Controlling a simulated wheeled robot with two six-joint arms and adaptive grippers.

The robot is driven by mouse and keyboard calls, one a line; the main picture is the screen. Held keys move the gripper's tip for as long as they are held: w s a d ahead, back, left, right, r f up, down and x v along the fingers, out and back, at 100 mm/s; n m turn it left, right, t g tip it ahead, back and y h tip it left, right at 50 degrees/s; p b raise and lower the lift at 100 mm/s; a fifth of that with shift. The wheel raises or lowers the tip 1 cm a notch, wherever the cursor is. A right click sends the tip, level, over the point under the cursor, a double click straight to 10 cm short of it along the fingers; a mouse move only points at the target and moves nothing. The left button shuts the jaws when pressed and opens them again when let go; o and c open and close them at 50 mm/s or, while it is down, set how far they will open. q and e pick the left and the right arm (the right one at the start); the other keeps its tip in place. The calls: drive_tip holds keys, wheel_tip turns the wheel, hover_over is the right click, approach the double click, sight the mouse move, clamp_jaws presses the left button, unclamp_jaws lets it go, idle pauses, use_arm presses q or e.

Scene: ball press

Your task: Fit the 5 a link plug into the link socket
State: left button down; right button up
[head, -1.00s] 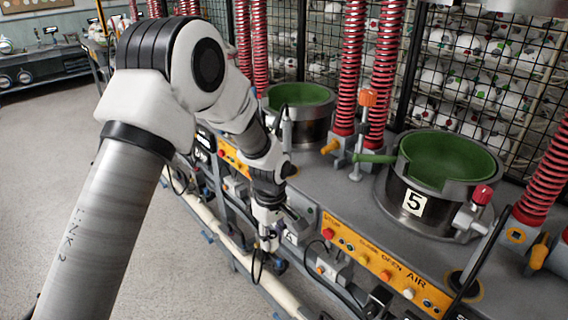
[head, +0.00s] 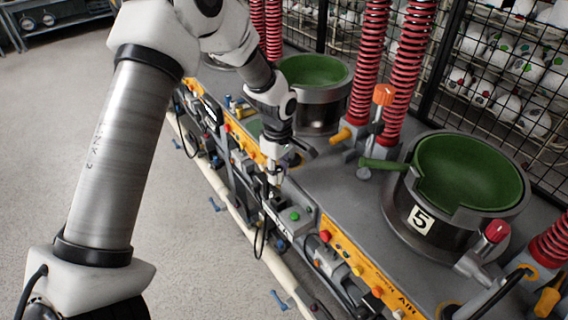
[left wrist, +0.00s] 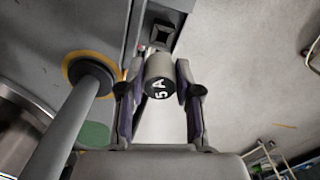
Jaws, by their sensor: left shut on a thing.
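In the head view, the left gripper (head: 272,180) points down beside the press bench's front edge, and the plug is too small to make out there. A black cable hangs in a loop below it. My right gripper is not in view.
Press 5 (head: 467,175), with a green bowl, stands on the grey bench (head: 345,200). A green-button box (head: 296,214) and yellow control panel (head: 360,262) line the bench front, near the gripper. A cream pipe (head: 222,180) runs low along it. Open floor lies left.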

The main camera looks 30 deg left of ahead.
sight(279, 182)
use_arm(q)
drive_tip(key=shift+s+r, duration=0.3)
drive_tip(key=shift+s, duration=0.15)
drive_tip(key=shift+d+p, duration=0.15)
drive_tip(key=shift+p, duration=0.2)
drive_tip(key=f, duration=0.1)
drive_tip(key=f+b, duration=0.1)
drive_tip(key=f, duration=0.1)
drive_tip(key=shift+w+f+b, duration=0.15)
drive_tip(key=shift+w+b, duration=0.15)
drive_tip(key=shift+w, duration=0.05)
drive_tip(key=shift+s+f, duration=0.15)
drive_tip(key=shift+f, duration=0.35)
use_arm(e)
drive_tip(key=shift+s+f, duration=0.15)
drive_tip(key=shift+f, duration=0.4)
use_arm(q)
drive_tip(key=shift+f, duration=0.2)
drive_tip(key=shift+f, duration=0.35)
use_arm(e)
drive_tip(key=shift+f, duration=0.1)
use_arm(q)
drive_tip(key=shift+f+b, duration=0.3)
drive_tip(key=shift+f, duration=0.2)
